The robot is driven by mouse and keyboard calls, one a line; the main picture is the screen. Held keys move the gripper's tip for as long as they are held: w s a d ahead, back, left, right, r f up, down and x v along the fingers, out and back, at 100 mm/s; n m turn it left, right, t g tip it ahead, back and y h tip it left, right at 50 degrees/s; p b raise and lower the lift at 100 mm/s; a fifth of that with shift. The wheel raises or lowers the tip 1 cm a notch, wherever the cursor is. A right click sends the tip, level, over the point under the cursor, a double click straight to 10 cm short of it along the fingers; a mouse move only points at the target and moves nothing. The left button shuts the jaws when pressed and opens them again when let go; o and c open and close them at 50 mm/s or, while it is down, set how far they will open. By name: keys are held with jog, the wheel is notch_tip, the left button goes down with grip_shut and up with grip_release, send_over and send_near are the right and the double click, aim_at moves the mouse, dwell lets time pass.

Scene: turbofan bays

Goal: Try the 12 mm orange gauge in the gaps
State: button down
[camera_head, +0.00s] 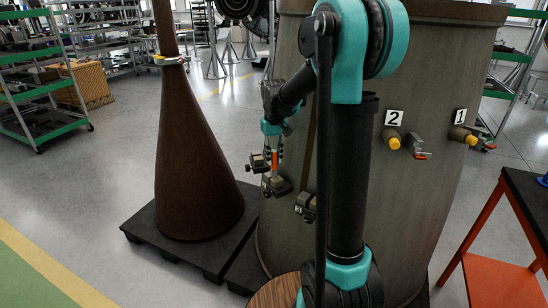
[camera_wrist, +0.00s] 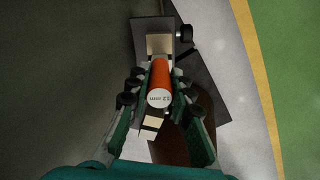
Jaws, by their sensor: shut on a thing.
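The orange gauge (camera_wrist: 159,76) shows in the wrist view, with a pale end face printed "12 mm". My gripper (camera_wrist: 160,88) is shut on it, with fingers on both sides. In the head view my gripper (camera_head: 273,147) points down beside the large casing (camera_head: 290,130), and the orange gauge (camera_head: 274,160) shows below its fingers. A dark fixture with tan blocks (camera_head: 278,187) is right at the gauge's lower end. In the wrist view one tan block (camera_wrist: 160,43) is above the gauge and another (camera_wrist: 153,123) below it. I cannot tell whether the gauge is inside the gap.
Fixtures with yellow ends sit on the casing by label 2 (camera_head: 394,118) and label 1 (camera_head: 460,116). Another fixture (camera_head: 306,206) is lower on the casing. A brown cone (camera_head: 195,150) stands on a black pallet (camera_head: 150,236) at left. A red-framed table (camera_head: 500,270) is at right.

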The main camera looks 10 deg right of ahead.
jog(key=shift+r, duration=3)
dwell(0.5)
